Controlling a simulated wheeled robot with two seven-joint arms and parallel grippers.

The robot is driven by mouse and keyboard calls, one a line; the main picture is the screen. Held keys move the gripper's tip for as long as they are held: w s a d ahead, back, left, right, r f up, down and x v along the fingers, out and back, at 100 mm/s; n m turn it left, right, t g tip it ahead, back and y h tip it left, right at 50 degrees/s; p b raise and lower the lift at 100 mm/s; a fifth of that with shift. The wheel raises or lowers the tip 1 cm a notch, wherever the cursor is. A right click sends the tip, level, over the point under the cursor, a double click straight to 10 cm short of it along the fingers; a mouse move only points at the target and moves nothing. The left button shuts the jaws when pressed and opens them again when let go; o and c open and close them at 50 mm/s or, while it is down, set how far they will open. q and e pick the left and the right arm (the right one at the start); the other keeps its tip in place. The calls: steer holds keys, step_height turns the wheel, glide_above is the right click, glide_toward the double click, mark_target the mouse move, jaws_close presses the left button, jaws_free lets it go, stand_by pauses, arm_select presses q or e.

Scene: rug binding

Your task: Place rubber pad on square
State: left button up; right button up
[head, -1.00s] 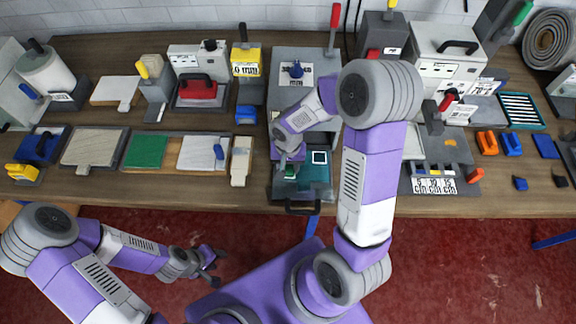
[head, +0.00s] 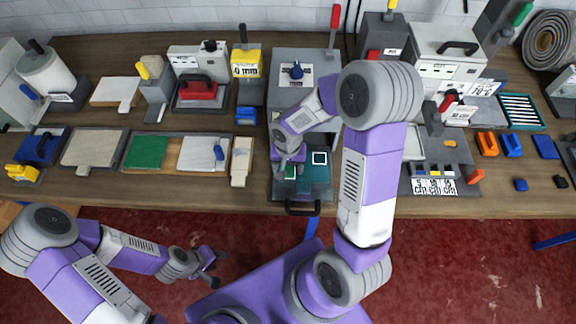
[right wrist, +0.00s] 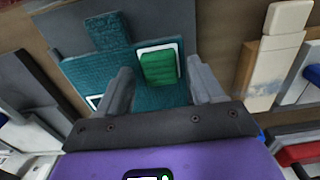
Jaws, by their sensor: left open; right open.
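A green rubber pad (right wrist: 160,68) lies on the white-edged square (right wrist: 179,49) on the teal mat (right wrist: 92,68) in the right wrist view. White border shows along its far and right sides; its near edge is less clear. In the head view the pad (head: 290,172) is partly hidden under my right gripper (head: 288,168). In the right wrist view this gripper (right wrist: 160,68) is open, one finger on each side of the pad, with gaps between. A second white square (head: 319,158) on the mat is empty. My left gripper (head: 216,266) is open and empty, in front of the table.
A black handle (head: 302,208) is at the front edge of the mat's station. A light block (head: 241,162) stands left of it. A tray with a green sheet (head: 146,152) lies further left. A station with white labels (head: 434,187) is on the right.

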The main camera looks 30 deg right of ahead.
mark_target(288, 170)
arm_select(q)
steer(key=shift+r+p, duration=0.65)
steer(key=shift+r, duration=0.1)
arm_select(e)
step_height(288, 170, up, 12)
steer(key=shift+f, duration=0.15)
